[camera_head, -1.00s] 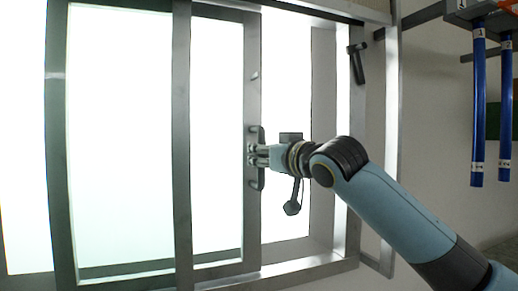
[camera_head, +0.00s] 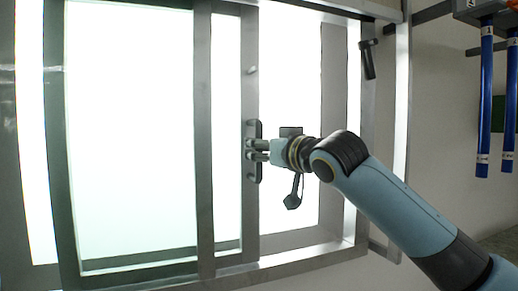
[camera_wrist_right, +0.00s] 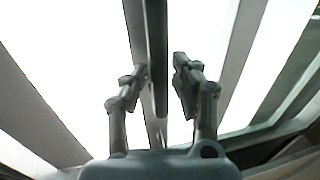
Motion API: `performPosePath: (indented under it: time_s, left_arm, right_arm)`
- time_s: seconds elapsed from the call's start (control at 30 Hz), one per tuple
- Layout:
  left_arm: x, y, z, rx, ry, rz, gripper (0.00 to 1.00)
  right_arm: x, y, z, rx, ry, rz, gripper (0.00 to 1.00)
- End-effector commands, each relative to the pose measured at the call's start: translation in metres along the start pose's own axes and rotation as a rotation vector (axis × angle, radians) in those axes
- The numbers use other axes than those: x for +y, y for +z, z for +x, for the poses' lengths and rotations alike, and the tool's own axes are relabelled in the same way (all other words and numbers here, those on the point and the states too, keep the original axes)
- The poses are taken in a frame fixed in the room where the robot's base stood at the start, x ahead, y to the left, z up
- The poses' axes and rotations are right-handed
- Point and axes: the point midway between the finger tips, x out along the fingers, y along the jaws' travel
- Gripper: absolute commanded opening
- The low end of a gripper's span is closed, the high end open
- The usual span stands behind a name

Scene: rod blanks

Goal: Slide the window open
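The window's sliding sash has a grey metal upright (camera_head: 249,95) on its right side, with a dark vertical handle (camera_head: 253,175) on it. My right gripper (camera_head: 256,150) is at the handle's middle, reaching in from the right. In the right wrist view the two fingers (camera_wrist_right: 160,80) stand apart, one on each side of a dark upright bar (camera_wrist_right: 157,45), which seems to be the handle. A bright gap shows beside the right finger; whether the left finger touches the bar is unclear. My left gripper is not in view.
A grey upright (camera_head: 204,130) stands left of the handle. A black lever (camera_head: 367,60) sits on the frame at right. A black latch-like part (camera_head: 292,200) hangs behind my gripper. Blue tubes (camera_head: 484,100) hang at the upper right. Bright opening lies right of the sash.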

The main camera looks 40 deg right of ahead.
Motion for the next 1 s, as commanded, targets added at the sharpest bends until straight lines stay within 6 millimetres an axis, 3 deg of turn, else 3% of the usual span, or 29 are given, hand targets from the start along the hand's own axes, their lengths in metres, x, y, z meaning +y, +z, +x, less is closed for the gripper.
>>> performPosePath:
  time_s: [0.43,0.8,1.0]
  left_arm:
    - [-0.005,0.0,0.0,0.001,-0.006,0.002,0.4]
    - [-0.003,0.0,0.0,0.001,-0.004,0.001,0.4]
    - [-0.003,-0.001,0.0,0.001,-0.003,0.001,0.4]
  right_arm:
    - [0.001,-0.002,-0.007,0.003,0.001,-0.006,0.4]
    - [0.001,0.0,-0.078,-0.001,0.002,-0.017,0.4]
    - [0.003,0.001,-0.103,-0.004,0.007,-0.017,0.4]
